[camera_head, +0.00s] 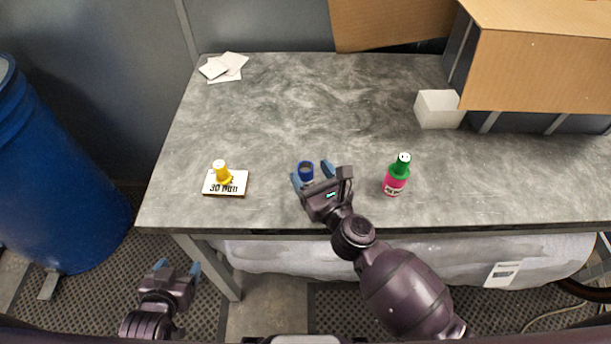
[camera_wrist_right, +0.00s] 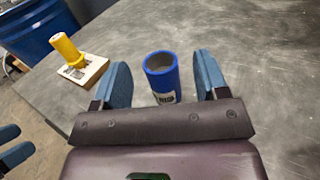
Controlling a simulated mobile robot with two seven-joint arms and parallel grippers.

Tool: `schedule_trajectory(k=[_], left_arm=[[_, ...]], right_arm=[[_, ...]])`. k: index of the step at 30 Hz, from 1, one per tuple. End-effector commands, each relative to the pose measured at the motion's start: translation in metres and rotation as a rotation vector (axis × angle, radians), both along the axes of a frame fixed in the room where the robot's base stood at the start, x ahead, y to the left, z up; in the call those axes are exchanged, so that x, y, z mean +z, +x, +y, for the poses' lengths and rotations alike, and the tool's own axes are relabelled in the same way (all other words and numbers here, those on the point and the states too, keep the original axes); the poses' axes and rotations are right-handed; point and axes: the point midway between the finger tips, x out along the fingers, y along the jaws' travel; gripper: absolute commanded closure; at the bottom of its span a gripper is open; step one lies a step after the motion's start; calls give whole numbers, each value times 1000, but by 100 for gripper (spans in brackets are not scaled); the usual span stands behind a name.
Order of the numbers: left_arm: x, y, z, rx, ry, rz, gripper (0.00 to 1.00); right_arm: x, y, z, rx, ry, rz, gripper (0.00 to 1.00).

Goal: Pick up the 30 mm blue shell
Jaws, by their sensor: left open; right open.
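The blue shell (camera_head: 306,169) is a short open-topped blue cylinder standing upright on the grey table. It also shows in the right wrist view (camera_wrist_right: 160,80), with a small white label low on its side. My right gripper (camera_head: 313,174) is open, with one blue finger on each side of the shell. In the right wrist view the fingers (camera_wrist_right: 164,82) stand apart from the shell, with gaps on both sides. My left gripper (camera_head: 177,268) is open and empty, low in front of the table's left end.
A yellow peg-like part (camera_head: 221,171) stands on a white plate marked "30 mm" (camera_head: 239,186) to the left. A white block (camera_head: 438,109), a cardboard box (camera_head: 535,70) and papers (camera_head: 224,66) lie further back.

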Motion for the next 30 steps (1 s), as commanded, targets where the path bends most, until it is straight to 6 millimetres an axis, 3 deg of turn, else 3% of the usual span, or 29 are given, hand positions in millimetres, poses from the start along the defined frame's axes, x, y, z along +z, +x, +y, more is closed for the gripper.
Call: schedule_trajectory(k=[9,20,30], left_arm=[[-6,0,0,0,0,2,31],[-7,-2,0,0,0,4,31],[-8,-4,1,2,0,10,31]], right_arm=[[-3,36,19,1,0,-1,33],[-3,42,23,1,0,0,34],[-3,42,22,1,-1,0,86]])
